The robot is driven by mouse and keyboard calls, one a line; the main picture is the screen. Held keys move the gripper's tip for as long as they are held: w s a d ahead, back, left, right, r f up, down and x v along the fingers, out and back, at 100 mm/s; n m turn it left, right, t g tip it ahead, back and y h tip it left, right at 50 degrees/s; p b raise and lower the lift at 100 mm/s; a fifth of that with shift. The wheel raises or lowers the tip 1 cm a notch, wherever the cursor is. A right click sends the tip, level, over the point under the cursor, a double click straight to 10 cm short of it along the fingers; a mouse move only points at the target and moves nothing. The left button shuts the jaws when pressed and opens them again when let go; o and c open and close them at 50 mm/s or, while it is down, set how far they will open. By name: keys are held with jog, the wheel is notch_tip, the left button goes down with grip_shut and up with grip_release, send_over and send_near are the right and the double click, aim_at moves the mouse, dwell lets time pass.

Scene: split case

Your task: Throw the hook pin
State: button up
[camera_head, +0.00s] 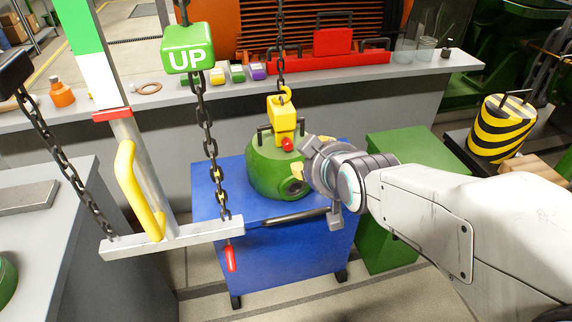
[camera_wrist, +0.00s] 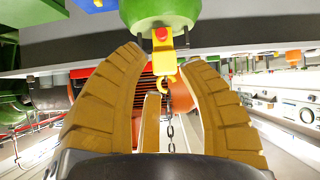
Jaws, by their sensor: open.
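The hook pin (camera_head: 287,144) is a small red knob on the yellow hook block (camera_head: 281,116). The block hangs from a dark chain and meets the top of the green case (camera_head: 266,166), which is on a blue stand. In the wrist view the scene looks inverted: the red pin (camera_wrist: 162,33) shows on the yellow block (camera_wrist: 163,44), below the green case (camera_wrist: 158,12). My gripper (camera_head: 301,161) is just right of the pin, close to the case. In the wrist view its tan fingers (camera_wrist: 163,68) are spread and empty, with the pin ahead between their tips.
The blue stand (camera_head: 215,180) is beneath the case. A green box (camera_head: 400,150) stands to its right. A hanging beam (camera_head: 172,240) with chains, a yellow handle and a green UP block (camera_head: 188,48) occupies the left foreground. A grey counter (camera_head: 400,92) runs behind.

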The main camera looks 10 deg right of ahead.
aim_at(289, 148)
jog(key=w+f+t+b, duration=0.2)
jog(key=w+f+b, duration=0.1)
jog(key=b, duration=0.3)
jog(key=w+f+n+t+b, duration=0.1)
jog(key=w+f+t+b, duration=0.1)
jog(key=w+f+b, duration=0.2)
jog(key=w+f+t+b, duration=0.3)
jog(key=w+b, duration=0.3)
jog(key=b, duration=0.4)
jog(key=shift+f+n, duration=0.4)
jog(key=shift+f, duration=0.1)
jog(key=shift+w+a+r+b, duration=0.15)
jog(key=shift+w+b, duration=0.25)
jog(key=shift+w, duration=1.9)
grip_shut()
